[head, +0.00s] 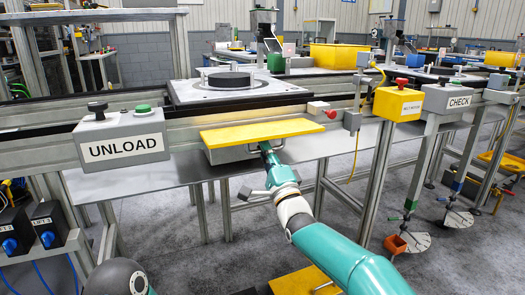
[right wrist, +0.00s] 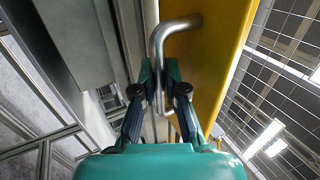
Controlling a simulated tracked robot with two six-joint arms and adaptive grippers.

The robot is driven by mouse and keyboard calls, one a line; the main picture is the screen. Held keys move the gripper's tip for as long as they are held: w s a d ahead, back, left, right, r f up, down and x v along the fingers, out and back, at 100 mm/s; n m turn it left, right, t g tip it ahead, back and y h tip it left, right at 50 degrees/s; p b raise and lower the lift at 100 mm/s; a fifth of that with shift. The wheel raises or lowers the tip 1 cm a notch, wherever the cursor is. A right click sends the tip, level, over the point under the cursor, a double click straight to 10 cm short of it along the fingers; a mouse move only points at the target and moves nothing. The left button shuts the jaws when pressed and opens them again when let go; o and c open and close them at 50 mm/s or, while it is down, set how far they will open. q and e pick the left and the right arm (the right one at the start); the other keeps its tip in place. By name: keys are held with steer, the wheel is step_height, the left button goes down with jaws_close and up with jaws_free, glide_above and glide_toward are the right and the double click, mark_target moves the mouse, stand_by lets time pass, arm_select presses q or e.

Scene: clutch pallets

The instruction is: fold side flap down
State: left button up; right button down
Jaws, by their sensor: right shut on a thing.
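The side flap (head: 262,132) is a yellow panel that stands out from the front of the conveyor, roughly level, to the right of the UNLOAD box. In the right wrist view its yellow face (right wrist: 205,60) fills the upper middle. A bent metal handle (right wrist: 157,42) is fixed to that face. My right gripper (right wrist: 160,85) is shut on the handle, with one finger on each side of the bar. In the head view the right gripper (head: 265,147) is just below the flap's front edge, and the handle is hard to make out there. My left gripper is not in view.
The grey UNLOAD box (head: 121,140) sits left of the flap on the conveyor. A red-ended knob (head: 325,112) and a yellow button box (head: 398,103) on a post (head: 376,185) stand to the right. A grey shelf (head: 150,178) runs below.

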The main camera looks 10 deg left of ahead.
steer(key=shift+w+d+r, duration=0.1)
steer(key=shift+w+d, duration=0.05)
steer(key=shift+d, duration=0.15)
steer(key=c, duration=1.3)
jaws_free()
steer(key=shift+o, duration=0.5)
steer(key=shift+a, duration=0.15)
steer(key=v, duration=1.2)
